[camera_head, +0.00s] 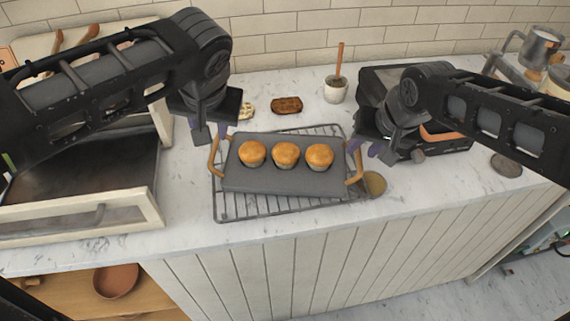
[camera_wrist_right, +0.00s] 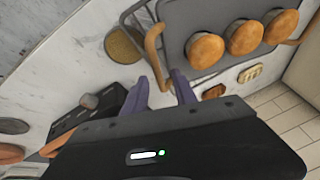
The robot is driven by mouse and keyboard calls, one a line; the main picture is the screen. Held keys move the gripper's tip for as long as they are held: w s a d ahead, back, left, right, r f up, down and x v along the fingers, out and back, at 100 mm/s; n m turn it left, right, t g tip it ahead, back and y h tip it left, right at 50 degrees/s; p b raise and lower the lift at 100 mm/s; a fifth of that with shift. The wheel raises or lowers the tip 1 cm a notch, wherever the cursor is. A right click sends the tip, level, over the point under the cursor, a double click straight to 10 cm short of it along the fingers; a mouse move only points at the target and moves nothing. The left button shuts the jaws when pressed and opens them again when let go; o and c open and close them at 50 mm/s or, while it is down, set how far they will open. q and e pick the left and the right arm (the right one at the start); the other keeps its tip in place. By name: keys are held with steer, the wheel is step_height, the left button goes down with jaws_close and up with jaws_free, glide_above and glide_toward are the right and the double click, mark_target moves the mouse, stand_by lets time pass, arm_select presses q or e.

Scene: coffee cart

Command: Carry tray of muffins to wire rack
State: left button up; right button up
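A dark grey tray (camera_head: 285,182) with a wooden handle at each end carries three muffins (camera_head: 286,154) in a row. It sits over the wire rack (camera_head: 262,210) on the counter and looks at rest on it; the rack shows around its edges. My left gripper (camera_head: 208,134) is just above the left handle (camera_head: 214,158), fingers apart. My right gripper (camera_head: 368,149) is by the right handle (camera_head: 354,166). In the right wrist view its purple fingers (camera_wrist_right: 160,92) are spread, with the handle (camera_wrist_right: 154,48) running toward the gap between them. Neither gripper holds anything.
An open oven (camera_head: 80,195) stands left of the rack. A dark appliance (camera_head: 440,135) is at the right. A round coaster (camera_head: 374,183) lies by the rack's right side.

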steer(key=v, duration=0.9)
steer(key=shift+r, duration=0.25)
steer(key=shift+s, duration=0.1)
